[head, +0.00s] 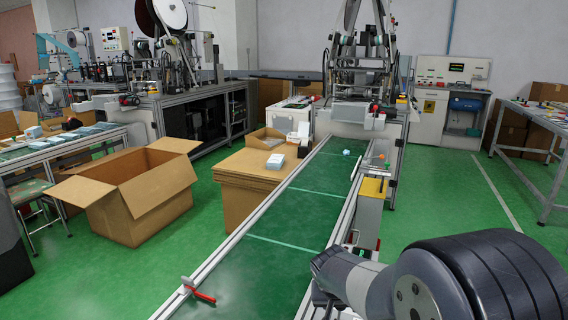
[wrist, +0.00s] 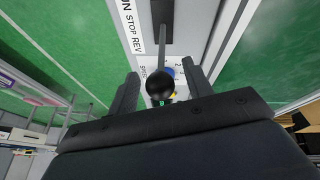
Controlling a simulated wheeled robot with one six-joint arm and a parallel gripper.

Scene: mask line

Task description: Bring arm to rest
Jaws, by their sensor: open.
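My gripper (wrist: 160,70) is open in the wrist view, with one dark finger on each side of a lever's round black knob (wrist: 160,87). The knob sits between the fingers, and a gap shows on both sides. The lever's grey shaft (wrist: 163,45) runs up from the knob to a dark bracket. My arm (head: 440,275) reaches in from the lower right of the head view. I cannot make out the gripper's fingers there.
A green conveyor (head: 290,225) runs beside my arm, with a small pale blue item (head: 346,152) near its far end. A red-handled part (head: 200,291) is on its near left rail. An open carton (head: 140,205) and a cardboard stack (head: 250,180) stand left.

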